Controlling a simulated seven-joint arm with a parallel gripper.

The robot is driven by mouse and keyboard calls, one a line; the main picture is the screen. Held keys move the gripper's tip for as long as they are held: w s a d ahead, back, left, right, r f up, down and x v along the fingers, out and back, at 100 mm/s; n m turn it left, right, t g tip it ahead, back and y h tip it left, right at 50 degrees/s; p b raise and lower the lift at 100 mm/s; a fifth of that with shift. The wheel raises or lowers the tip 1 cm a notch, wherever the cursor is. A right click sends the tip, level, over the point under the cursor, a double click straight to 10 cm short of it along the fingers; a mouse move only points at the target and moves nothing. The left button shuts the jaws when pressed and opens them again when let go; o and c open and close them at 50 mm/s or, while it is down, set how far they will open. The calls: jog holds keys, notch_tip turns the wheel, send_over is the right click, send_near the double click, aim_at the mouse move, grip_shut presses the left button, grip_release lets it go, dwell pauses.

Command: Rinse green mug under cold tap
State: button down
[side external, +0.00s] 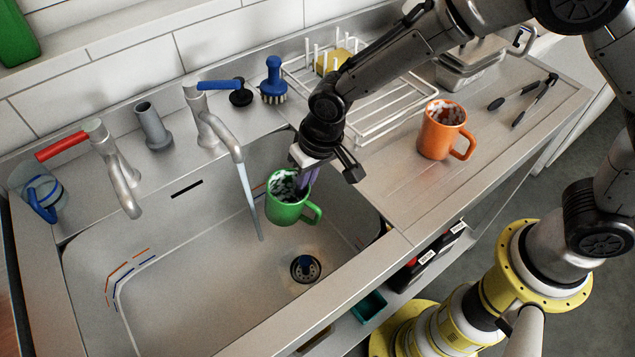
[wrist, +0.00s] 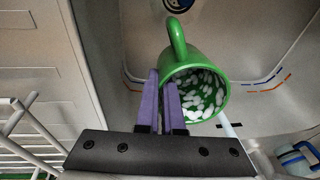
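The green mug (side external: 287,197) hangs upright or nearly so over the sink basin (side external: 200,275), with white suds or spots inside. In the wrist view the green mug (wrist: 207,62) shows its handle pointing away and its spotted inside. My gripper (side external: 308,180) has its purple fingers at the mug's rim; in the wrist view the gripper (wrist: 164,85) looks closed on the mug's wall. The blue-handled tap (side external: 212,120) runs a thin water stream (side external: 249,200) just left of the mug. The stream looks beside the mug, not clearly into it.
A red-handled tap (side external: 112,165) stands at left with no water visible. A blue brush (side external: 273,82) and a wire rack (side external: 375,108) stand behind the basin. The basin's left half is clear.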

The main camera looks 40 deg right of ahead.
aim_at(273, 186)
jog(key=shift+w+a+f, duration=0.2)
jog(key=shift+w+a, duration=0.4)
jog(key=shift+w, duration=0.15)
jog(key=shift+w+a+f, duration=0.25)
jog(key=shift+w+a, duration=0.4)
jog(key=shift+w, duration=0.15)
jog(key=shift+w+a+f, duration=0.2)
jog(key=shift+w+a, duration=0.4)
jog(key=shift+w, duration=0.15)
jog(key=shift+a, duration=0.35)
jog(key=shift+s+d, duration=1.1)
jog(key=shift+s, duration=0.3)
jog(key=shift+s+d, duration=1.05)
jog(key=shift+s, duration=0.3)
jog(key=s+d+r, duration=0.2)
jog(key=s+r, duration=0.1)
jog(key=r, duration=0.4)
jog(key=shift+d, duration=0.25)
